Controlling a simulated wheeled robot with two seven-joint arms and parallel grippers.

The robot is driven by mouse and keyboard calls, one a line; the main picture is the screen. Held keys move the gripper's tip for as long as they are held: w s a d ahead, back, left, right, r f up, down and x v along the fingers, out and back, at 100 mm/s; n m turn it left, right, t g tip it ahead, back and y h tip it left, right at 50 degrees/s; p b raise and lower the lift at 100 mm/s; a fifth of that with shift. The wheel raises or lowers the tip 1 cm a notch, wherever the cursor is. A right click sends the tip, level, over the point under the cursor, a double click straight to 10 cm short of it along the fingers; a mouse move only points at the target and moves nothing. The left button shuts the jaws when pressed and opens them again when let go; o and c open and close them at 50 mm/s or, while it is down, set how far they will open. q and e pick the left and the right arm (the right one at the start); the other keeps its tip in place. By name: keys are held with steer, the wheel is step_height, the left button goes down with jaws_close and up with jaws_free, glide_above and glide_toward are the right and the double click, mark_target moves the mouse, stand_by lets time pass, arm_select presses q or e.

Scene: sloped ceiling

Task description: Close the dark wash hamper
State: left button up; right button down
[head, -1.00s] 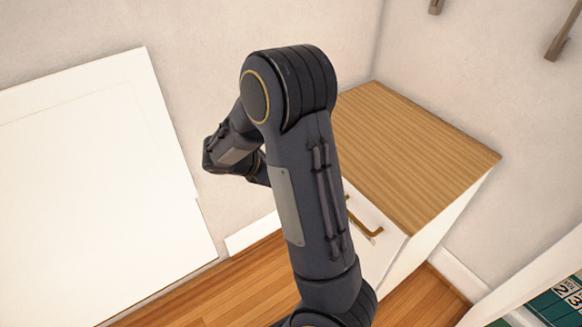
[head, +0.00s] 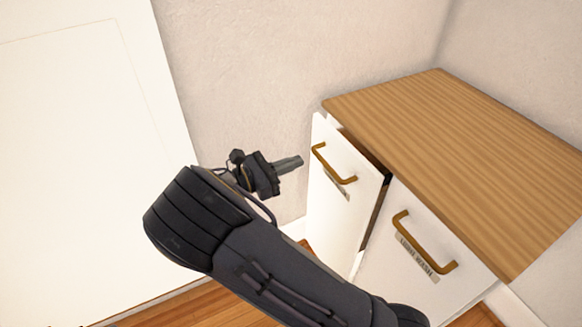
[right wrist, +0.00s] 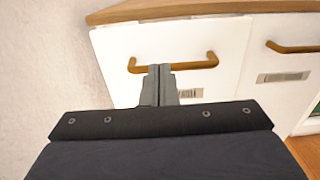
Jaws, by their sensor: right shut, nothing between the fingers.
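A white cabinet with a wood top holds two hamper fronts side by side. The left front (head: 335,205), with a brass handle (head: 331,166) and a small label, stands out from the cabinet with a dark gap along its top and right edge. It also shows in the right wrist view (right wrist: 112,58). The right front (head: 392,262) looks flush; its label is too small to read surely. My right gripper (head: 299,161) is shut and empty, just left of the left front's handle in the head view. In the right wrist view its fingertips (right wrist: 160,68) overlap that handle; contact cannot be told.
The cabinet's wood top (head: 460,150) is bare. A large white panel (head: 80,150) leans at the left against the pale wall (head: 260,70). A strip of wood floor (head: 180,308) shows below. The space between panel and cabinet is free except for my right arm.

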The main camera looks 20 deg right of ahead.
mark_target(337, 146)
steer(key=d+b, duration=0.1)
steer(key=d, duration=0.2)
steer(key=d+b, duration=0.1)
steer(key=d, duration=0.2)
steer(key=d+b, duration=0.1)
steer(key=d, duration=0.2)
steer(key=shift+w+d, duration=0.35)
steer(key=shift+w, duration=0.05)
steer(key=d+p, duration=0.2)
steer(key=d, duration=0.2)
steer(key=shift+w+r, duration=0.1)
steer(key=shift+w, duration=0.05)
steer(key=shift+d, duration=0.25)
